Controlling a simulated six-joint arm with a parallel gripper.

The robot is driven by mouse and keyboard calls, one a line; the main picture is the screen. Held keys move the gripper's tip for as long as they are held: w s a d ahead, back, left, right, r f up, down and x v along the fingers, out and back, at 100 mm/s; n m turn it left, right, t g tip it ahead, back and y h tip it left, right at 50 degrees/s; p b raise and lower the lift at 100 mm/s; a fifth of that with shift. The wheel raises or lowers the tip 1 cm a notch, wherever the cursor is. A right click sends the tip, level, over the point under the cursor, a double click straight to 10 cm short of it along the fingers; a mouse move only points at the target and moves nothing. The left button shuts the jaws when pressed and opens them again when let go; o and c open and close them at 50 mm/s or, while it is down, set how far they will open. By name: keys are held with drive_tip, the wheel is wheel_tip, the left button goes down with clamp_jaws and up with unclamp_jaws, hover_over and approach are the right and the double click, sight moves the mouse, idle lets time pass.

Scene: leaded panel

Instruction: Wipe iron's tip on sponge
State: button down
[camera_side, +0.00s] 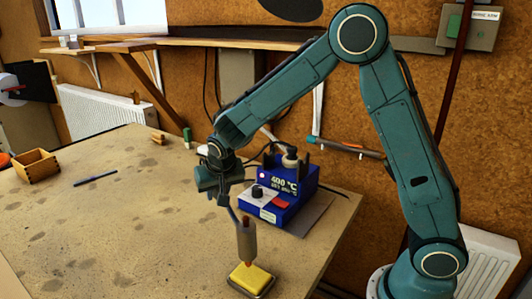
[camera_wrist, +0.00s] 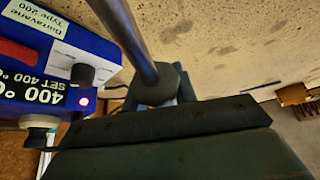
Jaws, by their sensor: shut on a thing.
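My gripper (camera_side: 222,186) is shut on the soldering iron (camera_side: 246,240), which hangs nearly upright below it at the front of the bench. The iron has a thin bent neck, a grey-brown barrel and a coppery tip. The tip is at the back part of the yellow sponge (camera_side: 254,279) in its dark tray; I cannot tell whether it touches. In the wrist view the iron's metal shaft (camera_wrist: 130,40) runs up from a dark collar by the jaws. The tip and sponge are out of that view.
The blue soldering station (camera_side: 280,190), showing 400 °C, stands behind and right of the iron; it also shows in the wrist view (camera_wrist: 60,55). The bench between is clear.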

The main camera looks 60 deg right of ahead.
drive_tip(key=shift+r, duration=2.2)
